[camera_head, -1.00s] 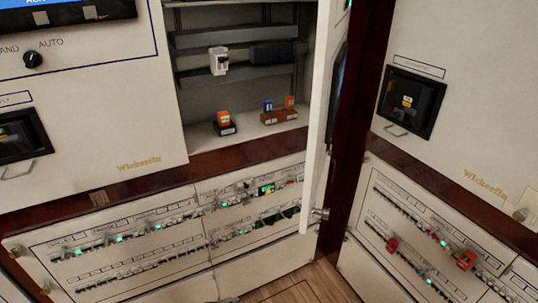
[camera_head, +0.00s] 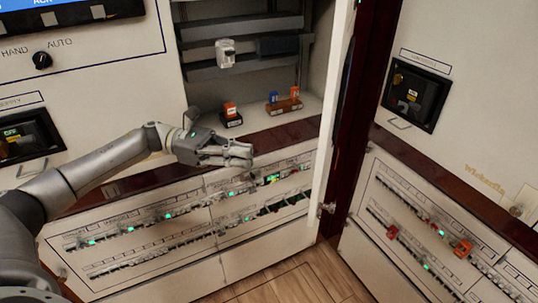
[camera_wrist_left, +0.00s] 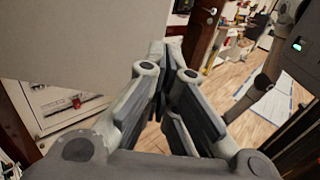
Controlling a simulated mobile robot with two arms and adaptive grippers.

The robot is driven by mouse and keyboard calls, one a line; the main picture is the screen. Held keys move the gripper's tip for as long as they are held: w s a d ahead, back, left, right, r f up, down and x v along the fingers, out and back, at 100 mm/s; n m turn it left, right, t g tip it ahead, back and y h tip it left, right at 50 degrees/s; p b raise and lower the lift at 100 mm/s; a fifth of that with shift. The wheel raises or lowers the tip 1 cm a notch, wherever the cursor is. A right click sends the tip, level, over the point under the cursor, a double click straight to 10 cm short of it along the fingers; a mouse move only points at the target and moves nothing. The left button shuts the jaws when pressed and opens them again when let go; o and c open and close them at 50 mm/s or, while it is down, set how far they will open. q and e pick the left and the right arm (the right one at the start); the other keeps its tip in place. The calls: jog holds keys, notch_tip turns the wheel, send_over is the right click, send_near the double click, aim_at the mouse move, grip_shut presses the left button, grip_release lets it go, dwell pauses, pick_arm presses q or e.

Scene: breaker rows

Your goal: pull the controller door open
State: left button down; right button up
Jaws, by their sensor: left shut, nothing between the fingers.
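The controller door (camera_head: 341,100) is a pale panel at the right side of the open compartment in the head view. It stands swung open and shows nearly edge-on, so its face is mostly hidden. My left gripper (camera_head: 249,153) is shut and empty. In the head view it is in front of the compartment's lower edge, left of the door and apart from it in the picture. In the left wrist view its fingers (camera_wrist_left: 166,55) are together, with a large pale panel at upper left that I cannot identify for sure. My right gripper is not in view.
The open compartment's shelf (camera_head: 252,125) holds small orange, blue and dark parts. A white part (camera_head: 225,53) sits on a rail above. Breaker rows (camera_head: 140,232) run below. A dark red post (camera_head: 353,130) stands right of the door. Wooden floor (camera_head: 300,280) is clear.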

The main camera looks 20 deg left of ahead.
pick_arm(q)
jog(key=w+d+p, duration=0.1)
jog(key=d+p, duration=0.5)
jog(key=d, duration=0.7)
jog(key=shift+w, duration=0.25)
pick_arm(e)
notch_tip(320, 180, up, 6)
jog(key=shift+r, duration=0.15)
